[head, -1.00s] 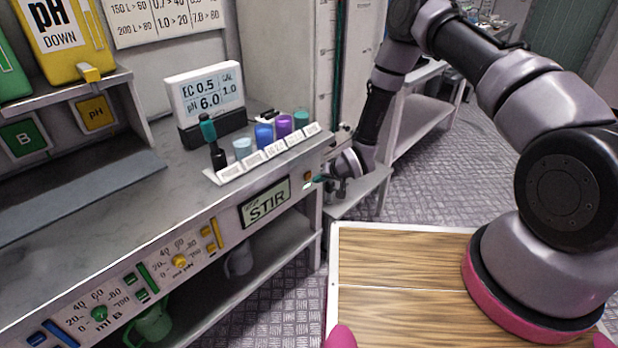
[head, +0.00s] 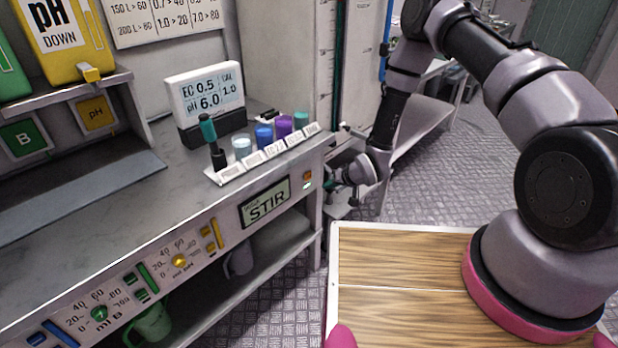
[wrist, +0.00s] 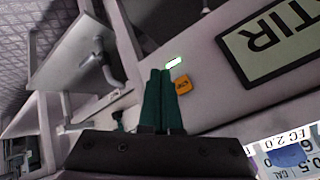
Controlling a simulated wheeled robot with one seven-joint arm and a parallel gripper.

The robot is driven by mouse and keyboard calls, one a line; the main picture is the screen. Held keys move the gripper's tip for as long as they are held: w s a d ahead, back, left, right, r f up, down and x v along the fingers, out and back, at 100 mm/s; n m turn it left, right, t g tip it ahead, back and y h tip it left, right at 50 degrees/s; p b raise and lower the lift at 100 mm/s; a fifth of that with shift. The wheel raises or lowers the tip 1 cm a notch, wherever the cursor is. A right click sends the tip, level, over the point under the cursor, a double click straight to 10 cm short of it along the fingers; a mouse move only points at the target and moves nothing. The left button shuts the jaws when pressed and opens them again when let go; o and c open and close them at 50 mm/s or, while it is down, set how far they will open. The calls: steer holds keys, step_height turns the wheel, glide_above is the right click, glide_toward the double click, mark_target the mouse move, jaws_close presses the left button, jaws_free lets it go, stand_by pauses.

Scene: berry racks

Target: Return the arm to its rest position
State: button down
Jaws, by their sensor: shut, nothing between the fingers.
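My gripper (wrist: 161,77) shows in the wrist view with its two green fingers closed together and nothing between them. The fingers point toward the bench front, near an orange button (wrist: 183,85) and a lit green-white light (wrist: 174,62). In the head view my gripper (head: 330,183) is small and partly hidden at the right end of the bench, next to the STIR panel (head: 266,201). My arm reaches from the wooden-topped base at right, up and over, then down to this corner.
The grey bench (head: 100,215) carries a meter display (head: 206,95), a dark pen-like probe (head: 212,140) and a white rack (head: 240,172) with several coloured cups. Green (head: 150,325) and grey (head: 240,260) jugs stand on the shelf below. Open floor (head: 480,170) lies behind the arm.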

steer(key=w+d+r+h, duration=0.15)
steer(key=d+r, duration=0.25)
steer(key=r, duration=0.6)
steer(key=w+d+r+m+t+h, duration=0.1)
steer(key=w+d+r, duration=0.3)
steer(key=r, duration=0.7)
steer(key=w+d+r+h, duration=0.1)
steer(key=d+r, duration=0.4)
steer(key=r, duration=0.5)
steer(key=s+d+r+m+h, duration=0.1)
steer(key=s+d+r+m, duration=0.1)
steer(key=s+d+r, duration=0.55)
steer(key=s+d+r+m+h, duration=0.1)
steer(key=s+d+r, duration=0.2)
steer(key=s+r, duration=0.85)
steer(key=s+d+r+m, duration=0.1)
steer(key=s+r, duration=0.3)
steer(key=s, duration=0.2)
steer(key=s+r+m+y, duration=0.1)
steer(key=s+r, duration=0.3)
steer(key=s, duration=0.3)
steer(key=shift+s+d, duration=0.2)
steer(key=shift+d, duration=0.2)
